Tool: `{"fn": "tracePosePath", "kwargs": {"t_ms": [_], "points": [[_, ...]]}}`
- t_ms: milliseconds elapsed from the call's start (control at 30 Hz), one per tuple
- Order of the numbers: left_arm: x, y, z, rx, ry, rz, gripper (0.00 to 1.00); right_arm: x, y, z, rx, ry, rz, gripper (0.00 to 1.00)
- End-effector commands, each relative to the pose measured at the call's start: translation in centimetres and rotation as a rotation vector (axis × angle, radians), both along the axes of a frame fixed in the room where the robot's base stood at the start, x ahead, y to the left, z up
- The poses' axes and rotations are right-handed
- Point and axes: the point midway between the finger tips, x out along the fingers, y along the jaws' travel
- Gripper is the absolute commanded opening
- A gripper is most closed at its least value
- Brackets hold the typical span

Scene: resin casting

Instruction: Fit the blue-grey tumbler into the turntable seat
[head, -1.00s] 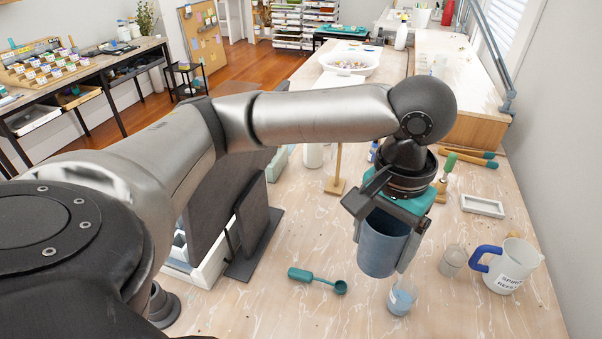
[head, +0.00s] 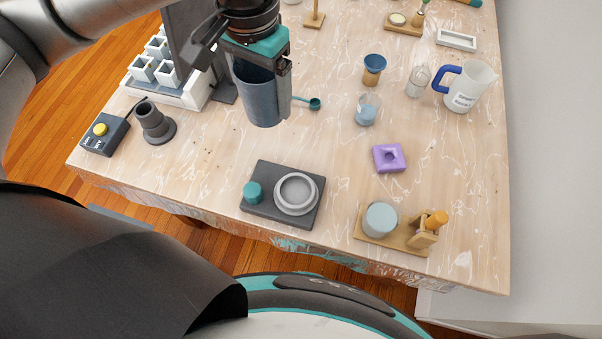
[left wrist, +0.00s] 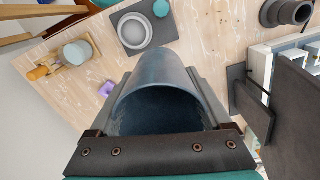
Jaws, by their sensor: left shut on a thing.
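The blue-grey tumbler (head: 261,98) is upright in my left gripper (head: 262,68), which is shut on it. It appears to hang above the table, apart from the turntable. The left wrist view shows the tumbler (left wrist: 160,72) between the fingers, with its open mouth toward the camera. The turntable is a dark grey plate (head: 270,215) with a teal knob (head: 253,192) and a light grey round seat (head: 296,194) near the front edge. The seat is empty and also shows in the left wrist view (left wrist: 135,31). My right gripper is out of view.
A black holder (head: 154,124) and a yellow-button box (head: 104,134) stand left of the turntable. A purple block (head: 389,157) and a wooden stand with a pale cylinder (head: 381,220) are right. A teal scoop (head: 314,103) is partly hidden behind the tumbler. Table around the turntable is clear.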

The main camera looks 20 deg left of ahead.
Motion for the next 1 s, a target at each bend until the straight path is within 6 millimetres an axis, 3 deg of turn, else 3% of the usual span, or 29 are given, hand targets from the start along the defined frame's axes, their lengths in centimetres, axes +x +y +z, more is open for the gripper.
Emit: {"fn": "tracePosePath", "kwargs": {"t_ms": [167,400,800,1000], "points": [[-0.1,-1.1,-2.5,-0.003,0.008,-0.329,0.21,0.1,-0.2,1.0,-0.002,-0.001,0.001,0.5],[-0.8,-2.5,-5.9,-0.004,0.006,-0.786,0.21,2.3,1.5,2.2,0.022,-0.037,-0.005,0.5],[-3.2,-4.9,-11.3,-0.003,0.004,-1.555,0.21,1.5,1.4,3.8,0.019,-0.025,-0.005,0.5],[-4.3,-5.7,-13.1,0.001,-0.001,-1.842,0.21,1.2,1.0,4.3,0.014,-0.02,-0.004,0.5]]}}
